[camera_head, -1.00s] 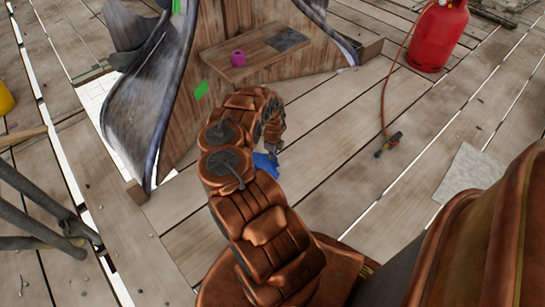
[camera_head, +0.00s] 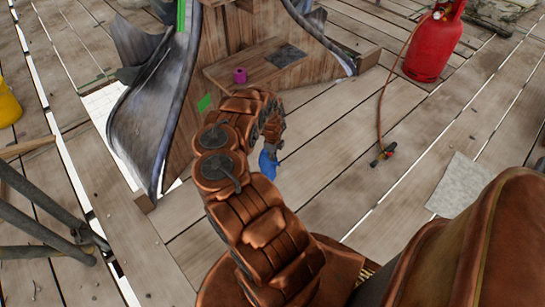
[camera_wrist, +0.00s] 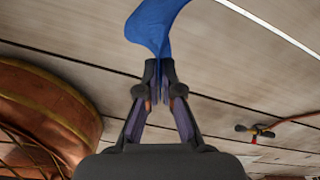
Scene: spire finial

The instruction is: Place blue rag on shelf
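The blue rag (camera_head: 268,163) hangs below the end of my arm in the head view, above the wooden floor. In the wrist view my gripper (camera_wrist: 159,78) is shut on one end of the blue rag (camera_wrist: 153,24), and the rag extends away from the fingertips. The wooden shelf (camera_head: 250,71) juts from the front of the spire, beyond my arm. A small purple roll (camera_head: 240,76) and a dark grey patch (camera_head: 285,57) are on it.
A red gas cylinder (camera_head: 434,45) stands at upper right, with a hose running to a torch (camera_head: 383,156) on the floor. A pale sheet (camera_head: 461,184) lies at right. Curved grey metal flanks (camera_head: 152,120) flare from the spire.

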